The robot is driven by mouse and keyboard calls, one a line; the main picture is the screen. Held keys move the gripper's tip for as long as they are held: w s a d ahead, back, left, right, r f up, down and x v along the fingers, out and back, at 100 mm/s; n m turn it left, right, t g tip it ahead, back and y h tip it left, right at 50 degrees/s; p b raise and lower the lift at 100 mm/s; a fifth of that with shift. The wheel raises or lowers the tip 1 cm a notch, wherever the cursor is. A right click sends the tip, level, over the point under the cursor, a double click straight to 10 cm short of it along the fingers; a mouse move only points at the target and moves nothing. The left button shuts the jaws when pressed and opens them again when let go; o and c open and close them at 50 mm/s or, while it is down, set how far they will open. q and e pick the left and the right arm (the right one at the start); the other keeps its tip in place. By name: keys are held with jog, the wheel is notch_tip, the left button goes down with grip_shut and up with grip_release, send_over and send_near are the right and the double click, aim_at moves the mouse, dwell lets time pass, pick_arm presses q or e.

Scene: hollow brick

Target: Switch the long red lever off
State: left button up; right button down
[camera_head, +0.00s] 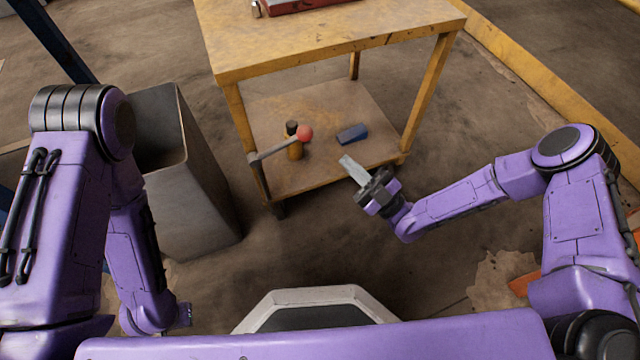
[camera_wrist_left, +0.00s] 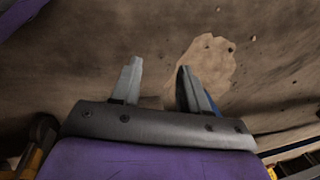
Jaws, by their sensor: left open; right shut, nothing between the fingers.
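The lever (camera_head: 278,150) is a grey bar with a red ball knob (camera_head: 304,133) at its end. It is joined to the front left leg of a yellow table and points to the right in the head view. My right gripper (camera_head: 349,164) is shut and empty, to the right of the knob and apart from it, by the front edge of the lower shelf. My left gripper (camera_wrist_left: 158,80) is open and empty over bare floor in the left wrist view. In the head view its fingers are hidden at the lower left.
A red item (camera_head: 300,5) lies on top. A tall grey bin (camera_head: 195,195) stands left. Floor before the shelf is clear.

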pick_arm(q)
notch_tip(320, 180, down, 8)
jog(key=m+b, duration=0.1)
jog(key=b, duration=0.4)
jog(key=shift+s+a+g, duration=0.3)
jog(key=shift+s+a, duration=0.05)
jog(key=shift+s, duration=0.05)
pick_arm(e)
notch_tip(320, 180, down, 5)
jog(key=s+d+n+g+y, duration=0.1)
jog(key=d+n+g+y, duration=0.2)
jog(key=n, duration=0.6)
jog(key=g+y, duration=0.2)
jog(key=shift+s+n+g+y, duration=0.15)
jog(key=shift+n+g+y, duration=0.15)
jog(key=shift+a, duration=0.1)
pick_arm(q)
jog(key=shift+w+a+f+t+y+b, duration=0.3)
jog(key=shift+w+a+f+t+b, duration=0.4)
jog(key=shift+w+f, duration=0.3)
jog(key=shift+w+a, duration=0.15)
pick_arm(e)
jog(key=x, duration=1.3)
jog(key=shift+a+r, duration=0.15)
jog(key=shift+a, duration=0.2)
pick_arm(q)
jog(key=shift+r, duration=0.1)
